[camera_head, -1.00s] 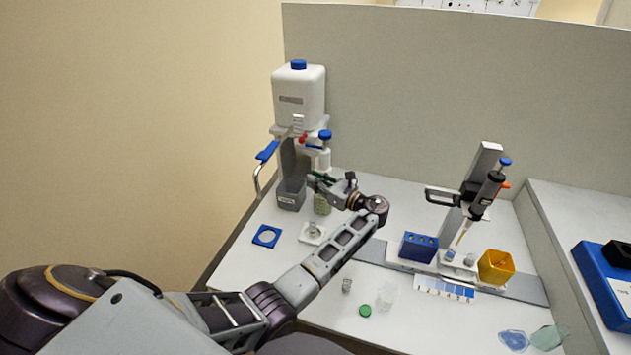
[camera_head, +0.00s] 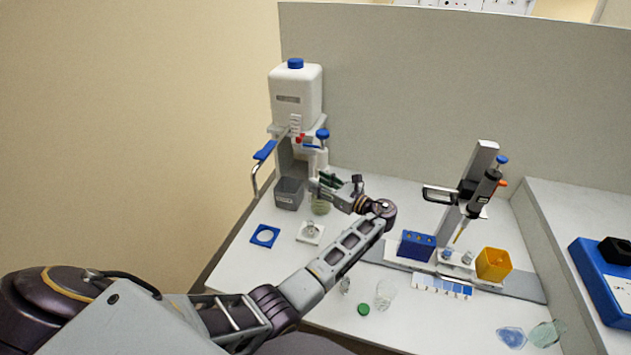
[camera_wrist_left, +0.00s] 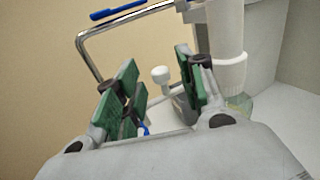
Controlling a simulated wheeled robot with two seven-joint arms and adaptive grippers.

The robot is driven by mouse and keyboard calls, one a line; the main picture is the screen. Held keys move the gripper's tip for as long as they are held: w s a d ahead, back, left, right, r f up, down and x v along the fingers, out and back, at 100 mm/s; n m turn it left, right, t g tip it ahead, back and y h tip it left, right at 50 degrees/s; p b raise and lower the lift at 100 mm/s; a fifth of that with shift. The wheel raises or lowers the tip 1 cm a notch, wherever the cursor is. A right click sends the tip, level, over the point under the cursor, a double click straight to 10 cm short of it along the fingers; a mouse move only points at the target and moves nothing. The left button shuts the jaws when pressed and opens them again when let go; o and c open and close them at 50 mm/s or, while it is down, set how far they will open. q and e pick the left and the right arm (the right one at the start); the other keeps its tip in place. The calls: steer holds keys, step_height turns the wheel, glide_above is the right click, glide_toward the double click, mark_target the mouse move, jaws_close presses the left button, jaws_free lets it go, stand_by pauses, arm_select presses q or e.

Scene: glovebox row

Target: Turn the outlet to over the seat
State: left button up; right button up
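The white dispenser (camera_head: 297,95) stands at the back left of the bench, with a blue cap. A bent metal tube with a blue lever (camera_head: 264,151) sticks out to its left; the tube (camera_wrist_left: 84,50) also shows in the left wrist view. I cannot tell for sure which part is the outlet. A white square plate with a round fitting (camera_head: 310,234), possibly the seat, lies in front. My left gripper (camera_head: 324,183) is open before the dispenser's lower part. In the left wrist view, a white knob (camera_wrist_left: 161,75) shows between its green-padded fingers, apparently untouched. My right gripper is not in view.
A grey bin (camera_head: 288,194) stands under the dispenser, close to my left gripper. A blue square ring (camera_head: 264,236) lies left of the white plate. A pipette stand, blue rack (camera_head: 416,246) and yellow box (camera_head: 494,264) stand right. A green cap (camera_head: 363,309) lies in front.

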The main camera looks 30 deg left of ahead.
arm_select(q)
steer(key=v, duration=0.9)
steer(key=shift+d, duration=0.1)
stand_by(0.8)
